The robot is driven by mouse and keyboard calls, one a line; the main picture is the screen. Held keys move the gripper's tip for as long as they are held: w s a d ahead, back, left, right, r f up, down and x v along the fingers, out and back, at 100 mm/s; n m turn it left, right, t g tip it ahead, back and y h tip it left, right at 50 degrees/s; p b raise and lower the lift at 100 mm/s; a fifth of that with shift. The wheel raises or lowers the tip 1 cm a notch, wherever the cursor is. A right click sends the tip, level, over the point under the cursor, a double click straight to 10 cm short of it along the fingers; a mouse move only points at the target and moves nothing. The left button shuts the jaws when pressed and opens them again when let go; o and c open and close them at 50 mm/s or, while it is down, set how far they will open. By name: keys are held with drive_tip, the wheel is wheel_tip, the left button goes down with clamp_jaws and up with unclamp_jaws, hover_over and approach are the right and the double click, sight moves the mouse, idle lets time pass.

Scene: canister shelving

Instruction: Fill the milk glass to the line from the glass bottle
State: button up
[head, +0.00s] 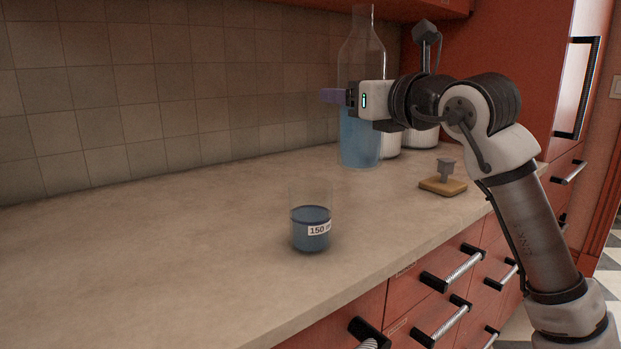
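The tall clear glass bottle (361,142) stands upright on the counter near the tiled wall, with blue liquid in its lower part. The glass (311,238) stands apart, nearer the front edge, and holds dark blue liquid. Its white label reads "150" with the rest cut off by the curve. My gripper (335,96) is at the bottle's mid-height, pointing left, with a purple finger reaching past the bottle's left side. Whether the fingers close on the bottle is hidden.
White canisters (421,137) stand behind the bottle to the right. A small wooden-based stand with a grey top (444,178) sits near the front edge at right. The counter (160,250) left of the glass is clear. Red drawers with bar handles lie below.

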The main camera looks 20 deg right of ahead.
drive_tip(key=d+r+p, duration=0.3)
drive_tip(key=shift+s+d+r+p, duration=0.1)
drive_tip(key=shift+d+r+p, duration=0.2)
drive_tip(key=shift+d+r, duration=0.1)
drive_tip(key=shift+d+r+p, duration=0.25)
drive_tip(key=shift+d+p, duration=0.15)
drive_tip(key=shift+d, duration=0.15)
drive_tip(key=shift+a+r, duration=0.1)
